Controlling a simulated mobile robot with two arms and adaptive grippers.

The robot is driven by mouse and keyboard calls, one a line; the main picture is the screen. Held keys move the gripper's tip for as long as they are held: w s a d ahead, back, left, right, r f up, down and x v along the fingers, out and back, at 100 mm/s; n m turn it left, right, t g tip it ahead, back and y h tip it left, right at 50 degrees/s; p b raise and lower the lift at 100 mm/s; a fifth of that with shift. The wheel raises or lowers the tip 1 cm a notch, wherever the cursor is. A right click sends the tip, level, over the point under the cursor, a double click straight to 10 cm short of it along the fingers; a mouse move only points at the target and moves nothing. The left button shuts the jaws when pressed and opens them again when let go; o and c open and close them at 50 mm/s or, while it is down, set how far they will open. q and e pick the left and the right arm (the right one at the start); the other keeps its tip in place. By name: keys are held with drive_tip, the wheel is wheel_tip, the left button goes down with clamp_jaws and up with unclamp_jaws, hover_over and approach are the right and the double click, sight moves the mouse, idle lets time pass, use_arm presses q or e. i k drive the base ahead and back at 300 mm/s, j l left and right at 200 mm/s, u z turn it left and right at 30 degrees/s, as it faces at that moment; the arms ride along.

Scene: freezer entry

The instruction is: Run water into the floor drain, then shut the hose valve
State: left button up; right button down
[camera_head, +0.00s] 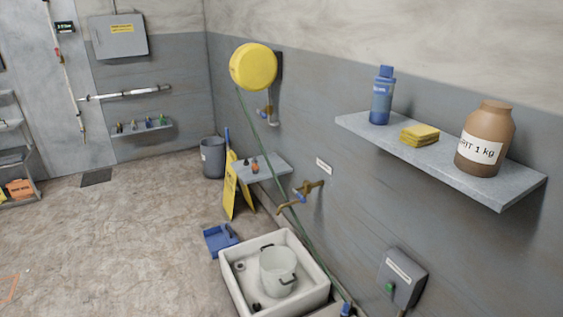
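A dark square floor drain (96,178) lies flat in the floor at the left, near the door. A yellow hose reel (253,66) hangs on the wall. A green hose (262,148) runs from it down to the right, past the sink, to a blue end piece (345,309) at the bottom edge. Below the reel is a brass pipe fitting with a small blue part (264,113), which looks like the hose valve; its setting is too small to tell. No running water shows. Neither of my grippers is in view.
A white sink (236,280) holds a clear pot (278,270), under a brass tap (300,198). A yellow floor sign (231,188), a grey bin (212,157) and a blue dustpan (219,240) stand near the wall. A shelf (440,160) juts out right.

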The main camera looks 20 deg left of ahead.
sight(264, 115)
drive_tip(key=i+j, duration=0.55)
drive_tip(key=j, duration=0.3)
drive_tip(key=i+j+z, duration=0.1)
drive_tip(key=i+j, duration=0.45)
drive_tip(key=j, duration=0.3)
